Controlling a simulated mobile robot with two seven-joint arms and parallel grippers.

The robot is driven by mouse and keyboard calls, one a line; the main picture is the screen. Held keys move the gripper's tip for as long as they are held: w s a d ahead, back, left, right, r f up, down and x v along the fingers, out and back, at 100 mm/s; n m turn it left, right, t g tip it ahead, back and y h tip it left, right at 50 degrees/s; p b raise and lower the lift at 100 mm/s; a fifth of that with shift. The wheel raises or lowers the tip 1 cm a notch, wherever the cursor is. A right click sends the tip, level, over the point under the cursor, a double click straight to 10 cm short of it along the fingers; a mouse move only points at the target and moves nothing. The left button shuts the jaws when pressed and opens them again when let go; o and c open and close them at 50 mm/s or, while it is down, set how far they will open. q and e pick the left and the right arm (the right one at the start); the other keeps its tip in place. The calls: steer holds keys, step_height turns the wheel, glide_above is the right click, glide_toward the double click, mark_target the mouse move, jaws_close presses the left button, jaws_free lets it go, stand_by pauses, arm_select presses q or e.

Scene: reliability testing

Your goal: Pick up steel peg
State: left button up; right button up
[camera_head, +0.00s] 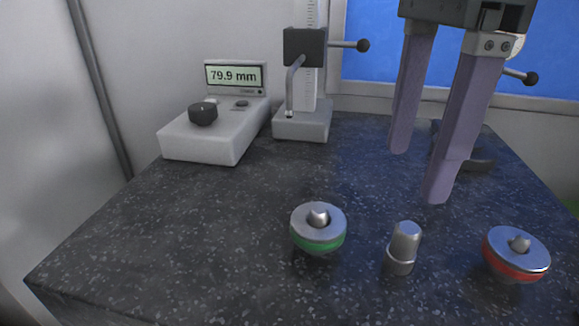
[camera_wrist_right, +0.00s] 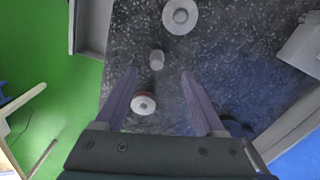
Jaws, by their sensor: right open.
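The steel peg (camera_head: 404,248) is a small upright metal cylinder with a wider base, standing on the dark speckled table between two round metal pieces. It also shows in the right wrist view (camera_wrist_right: 157,60), a little beyond the fingertips and between their lines. My right gripper (camera_head: 417,176) is open and empty, with its two long purple fingers pointing down above the table, behind the peg in the head view. The right wrist view also shows its spread fingers (camera_wrist_right: 160,73). My left gripper is in neither view.
A green-banded round piece (camera_head: 318,228) stands left of the peg and a red-banded one (camera_head: 516,254) to its right. A grey display box (camera_head: 210,138) reading 79.9 mm and a gauge stand (camera_head: 303,120) stand at the back. The table's left front (camera_head: 160,240) is clear.

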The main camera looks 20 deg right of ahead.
mark_target(407, 227)
steer(key=f, duration=0.3)
steer(key=f+p, duration=0.1)
steer(key=shift+s+d+f, duration=0.15)
steer(key=shift+s+d, duration=0.05)
steer(key=shift+d, duration=0.05)
steer(key=f+p, duration=0.1)
steer(key=f, duration=0.1)
steer(key=f+p, duration=0.1)
steer(key=f, duration=0.1)
steer(key=shift+s+d+f, duration=0.1)
steer(key=shift+s+f, duration=0.1)
steer(key=shift+f, duration=0.5)
steer(key=shift+w, duration=0.1)
jaws_close()
